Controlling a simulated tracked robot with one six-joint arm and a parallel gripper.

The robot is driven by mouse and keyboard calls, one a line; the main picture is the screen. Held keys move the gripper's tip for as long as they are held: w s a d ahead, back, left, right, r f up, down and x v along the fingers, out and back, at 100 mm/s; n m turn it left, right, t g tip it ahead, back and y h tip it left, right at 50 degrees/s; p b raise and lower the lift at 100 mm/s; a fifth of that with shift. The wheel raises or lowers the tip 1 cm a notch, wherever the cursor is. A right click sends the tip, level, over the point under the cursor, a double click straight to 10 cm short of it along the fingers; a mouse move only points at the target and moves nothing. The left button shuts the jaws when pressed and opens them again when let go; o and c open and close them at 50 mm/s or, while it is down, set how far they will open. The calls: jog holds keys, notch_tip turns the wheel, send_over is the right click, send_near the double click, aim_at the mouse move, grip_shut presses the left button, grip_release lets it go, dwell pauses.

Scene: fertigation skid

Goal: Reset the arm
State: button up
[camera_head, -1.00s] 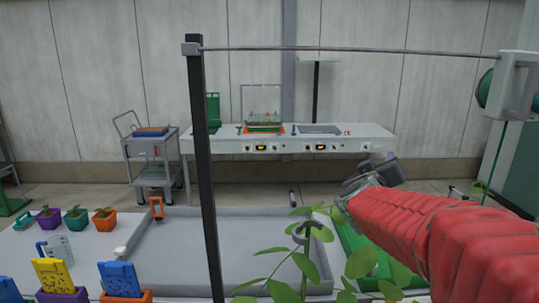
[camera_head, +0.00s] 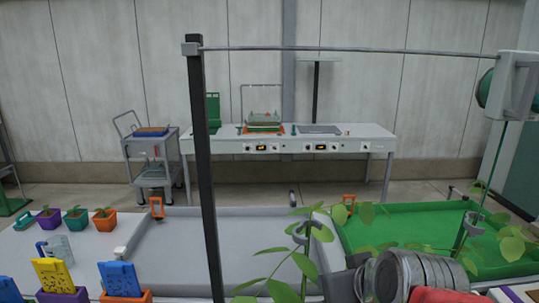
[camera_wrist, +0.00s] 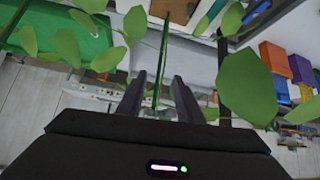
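In the wrist view my gripper (camera_wrist: 159,85) has its two dark fingers apart, with a visible gap between them. A green stem (camera_wrist: 162,50) shows in line with that gap; I cannot tell whether it is between the fingers or beyond them. No object is clearly held. In the head view the grey ribbed wrist of my arm (camera_head: 415,278) and a bit of its red sleeve are low at the right, by the leafy plant (camera_head: 300,262). The fingertips are not clear in that view.
A grey tray (camera_head: 180,255) and a green tray (camera_head: 400,235) lie ahead, with a dark post (camera_head: 203,170) in front. Small pots (camera_head: 104,220) stand at left. A second vine (camera_head: 510,245) hangs at right. A workbench (camera_head: 290,140) and cart (camera_head: 152,160) stand behind.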

jog(key=s+d+f+m+g, duration=0.1)
jog(key=s+f, duration=0.2)
jog(key=s, duration=0.2)
jog(key=s+d+f+m+g+h, duration=0.1)
jog(key=s+f+g, duration=0.1)
jog(key=s, duration=0.4)
jog(key=shift+d+f, duration=0.35)
jog(key=shift+f, duration=0.1)
jog(key=shift+d, duration=0.1)
dwell(0.4)
